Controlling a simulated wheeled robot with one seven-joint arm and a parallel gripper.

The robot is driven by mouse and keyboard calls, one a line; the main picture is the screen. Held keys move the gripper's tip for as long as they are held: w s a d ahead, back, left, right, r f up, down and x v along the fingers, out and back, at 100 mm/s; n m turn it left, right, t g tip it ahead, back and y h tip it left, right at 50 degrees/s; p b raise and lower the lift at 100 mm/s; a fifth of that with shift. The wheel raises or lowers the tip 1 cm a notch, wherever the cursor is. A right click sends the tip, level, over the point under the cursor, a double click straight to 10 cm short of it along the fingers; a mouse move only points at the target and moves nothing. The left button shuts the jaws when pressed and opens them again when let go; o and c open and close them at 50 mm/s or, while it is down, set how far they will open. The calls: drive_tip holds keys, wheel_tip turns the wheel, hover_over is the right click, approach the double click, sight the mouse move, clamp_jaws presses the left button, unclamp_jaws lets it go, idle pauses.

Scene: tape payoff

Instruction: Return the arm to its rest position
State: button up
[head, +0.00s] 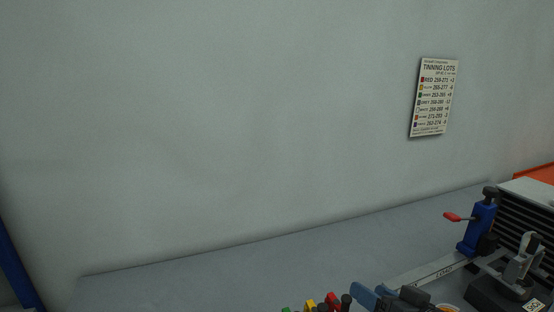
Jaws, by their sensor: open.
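My gripper and arm do not show in the head view, so their pose cannot be seen. The grey bench top (250,270) runs along the bottom of the view against a plain wall. At its right stands a blue clamp-like fixture (479,228) with a red-tipped lever, at the end of a flat metal bar (430,271) with markings. Beside it is a dark device (500,295) with a grey upright part, cut by the frame's edge.
Small coloured items (325,303) and blue-grey parts (366,298) show at the bottom edge, mostly cut off. A black-finned box (535,215) stands at the far right. A sign headed TINNING-LOTS (434,97) hangs on the wall. The bench's left part is clear.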

drive_tip(key=s+a+f+m+h, duration=0.1)
drive_tip(key=s, duration=0.2)
drive_tip(key=s+a+f+m, duration=0.1)
drive_tip(key=s+f, duration=0.1)
drive_tip(key=s, duration=0.2)
drive_tip(key=s+a+f+t+h, duration=0.1)
drive_tip(key=s+f, duration=0.1)
drive_tip(key=s, duration=0.1)
drive_tip(key=shift+s+a+m+h, duration=0.3)
drive_tip(key=shift+a+m, duration=0.05)
drive_tip(key=shift+m, duration=0.05)
drive_tip(key=s+h, duration=0.1)
drive_tip(key=s, duration=0.3)
drive_tip(key=s+f, duration=0.1)
drive_tip(key=s, duration=0.4)
drive_tip(key=s+m+h, duration=0.1)
drive_tip(key=s, duration=0.3)
drive_tip(key=shift+s+d+f+h, duration=0.25)
drive_tip(key=shift+d+f+h, duration=0.05)
drive_tip(key=shift+d+f, duration=0.1)
drive_tip(key=s+d+r+n, duration=0.2)
drive_tip(key=s+d+r, duration=0.1)
drive_tip(key=s, duration=0.6)
drive_tip(key=s+d+r+n, duration=0.2)
drive_tip(key=s+r, duration=0.3)
drive_tip(key=s, duration=0.4)
drive_tip(key=shift+s+d+t, duration=0.3)
drive_tip(key=shift+d+t, duration=0.1)
